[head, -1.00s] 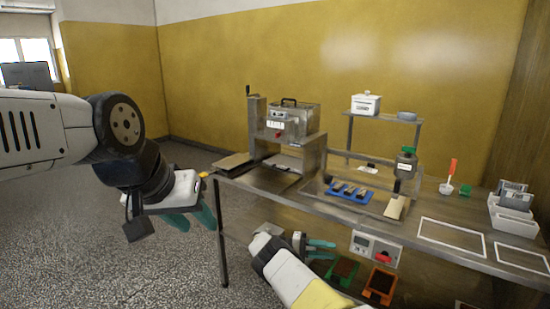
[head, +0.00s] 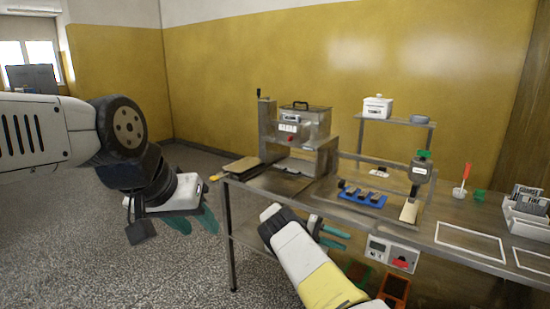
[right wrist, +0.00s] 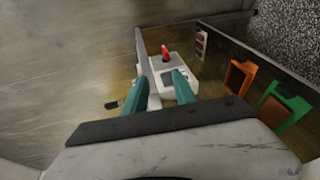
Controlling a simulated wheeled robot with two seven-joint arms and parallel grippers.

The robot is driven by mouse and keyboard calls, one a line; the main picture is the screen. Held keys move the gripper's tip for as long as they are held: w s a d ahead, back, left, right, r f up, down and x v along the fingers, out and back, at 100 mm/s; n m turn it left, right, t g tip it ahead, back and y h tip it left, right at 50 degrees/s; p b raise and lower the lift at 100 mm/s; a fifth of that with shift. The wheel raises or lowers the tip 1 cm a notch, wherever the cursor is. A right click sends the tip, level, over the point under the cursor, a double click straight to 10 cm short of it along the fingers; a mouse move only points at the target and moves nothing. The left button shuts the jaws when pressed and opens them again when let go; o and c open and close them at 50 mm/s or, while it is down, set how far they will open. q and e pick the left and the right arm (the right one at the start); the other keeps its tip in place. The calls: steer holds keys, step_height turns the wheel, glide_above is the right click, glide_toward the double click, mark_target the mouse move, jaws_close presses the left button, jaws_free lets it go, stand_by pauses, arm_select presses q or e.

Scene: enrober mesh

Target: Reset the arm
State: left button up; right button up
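My left gripper (head: 194,222) hangs at the left of the head view, left of the table and over the floor. Its teal fingers stand apart with nothing seen between them. My right gripper (head: 338,237) is in front of the table's front edge in the head view, its teal fingers apart. In the right wrist view the right gripper (right wrist: 158,92) shows open and empty.
The steel table (head: 455,262) carries a machine (head: 302,125), a blue tray (head: 345,196) with several dark pieces, a scraper (head: 409,211) and white bins (head: 528,222). The control box (head: 392,254) is on its front. Orange (head: 395,288) and green frames are below. Floor at left is clear.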

steer(key=s+d+r+t+y, duration=0.1)
steer(key=s+d+r+y, duration=0.1)
steer(key=s+r+y, duration=0.6)
steer(key=s+d+r+t+y, duration=0.1)
steer(key=s+r+y, duration=0.15)
steer(key=r, duration=0.95)
steer(key=s+a+r+n+t+y, duration=0.1)
steer(key=s+a+r+t+y, duration=0.1)
steer(key=s, duration=0.6)
steer(key=s+a+r+n+t+y, duration=0.1)
steer(key=s+a+r+t+y, duration=0.1)
steer(key=s+a+r+t, duration=0.2)
steer(key=s+a+r+n+t+y, duration=0.2)
steer(key=s+a+r, duration=0.3)
steer(key=s, duration=0.7)
steer(key=shift+s+a+r+t+y, duration=0.2)
steer(key=shift+a+r+t+y, duration=0.25)
steer(key=shift+t, duration=0.25)
